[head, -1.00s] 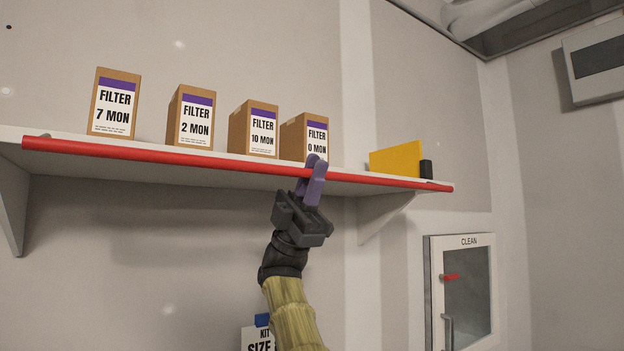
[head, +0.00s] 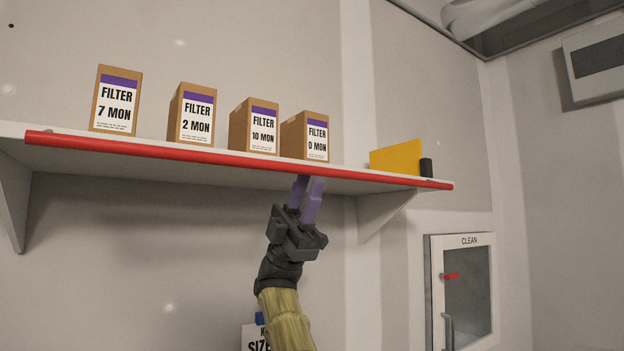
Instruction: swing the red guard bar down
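The red guard bar (head: 150,151) runs along the front edge of the white shelf, level with the shelf board, below the faces of the boxes. My gripper (head: 309,182) is just below the bar, right of its middle, under the "0 MON" box. Its two purple fingers point up, with a gap between them and nothing held. The fingertips look clear of the bar, though how far in front of or under the shelf they are is hard to tell.
On the shelf (head: 345,164) stand several filter boxes, among them "0 MON" (head: 317,142), a yellow piece (head: 396,159) and a small black block (head: 426,168). A bracket (head: 384,215) is right of my gripper. A "CLEAN" cabinet (head: 434,290) hangs lower right.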

